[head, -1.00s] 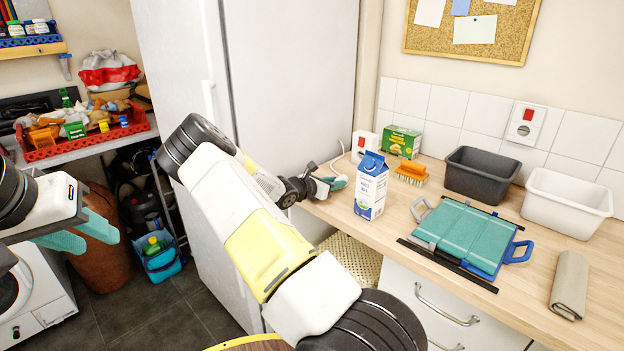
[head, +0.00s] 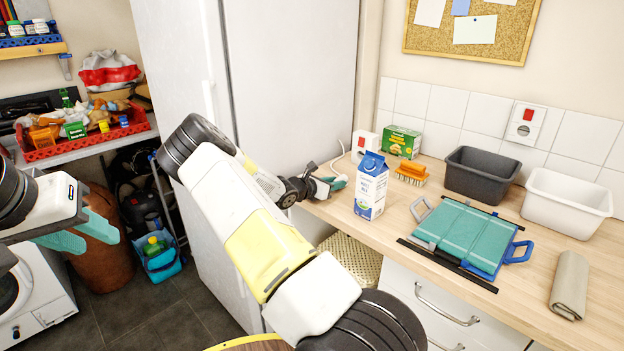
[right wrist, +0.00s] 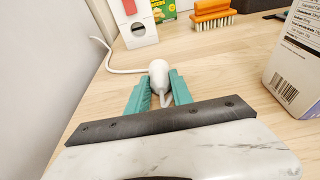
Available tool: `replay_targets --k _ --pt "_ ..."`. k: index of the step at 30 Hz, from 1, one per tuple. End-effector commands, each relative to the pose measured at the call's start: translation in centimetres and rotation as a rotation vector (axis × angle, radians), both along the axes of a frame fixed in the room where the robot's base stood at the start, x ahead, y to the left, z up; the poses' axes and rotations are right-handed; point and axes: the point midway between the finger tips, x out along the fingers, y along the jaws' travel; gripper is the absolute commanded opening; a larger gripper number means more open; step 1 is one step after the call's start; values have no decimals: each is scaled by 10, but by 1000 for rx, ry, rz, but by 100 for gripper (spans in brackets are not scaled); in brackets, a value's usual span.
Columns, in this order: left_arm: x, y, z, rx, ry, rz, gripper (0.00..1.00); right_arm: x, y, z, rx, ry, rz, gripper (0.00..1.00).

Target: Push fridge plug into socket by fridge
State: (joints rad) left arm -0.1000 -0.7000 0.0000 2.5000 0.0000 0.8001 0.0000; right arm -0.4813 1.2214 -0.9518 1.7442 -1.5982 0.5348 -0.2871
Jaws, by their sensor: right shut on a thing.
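The white fridge plug (right wrist: 158,72) is between the green fingers of my right gripper (right wrist: 157,90), just above or on the wooden counter. The gripper is shut on it and also shows in the head view (head: 338,183), beside the fridge. A white cord (right wrist: 108,60) curves to the left of the plug. The white socket box (right wrist: 138,32) with a red switch stands beyond the plug, apart from it; it also shows in the head view (head: 363,146). The fridge (head: 290,80) stands left of the counter. My left gripper (head: 85,235) is open and empty at the left.
A milk carton (head: 371,186) stands right of my right gripper. An orange brush (head: 411,172) and a green box (head: 402,141) are near the socket. Grey (head: 482,174) and white (head: 566,204) tubs and a teal-topped board (head: 468,236) lie further right.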

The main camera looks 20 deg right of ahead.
Motion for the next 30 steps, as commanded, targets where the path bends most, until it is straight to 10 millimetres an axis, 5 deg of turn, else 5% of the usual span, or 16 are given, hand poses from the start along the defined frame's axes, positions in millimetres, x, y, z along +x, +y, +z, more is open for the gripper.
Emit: replay_targets --k 30 --pt "0 0 0 0 0 0 36 0 0 36 0 -2 -1 0"
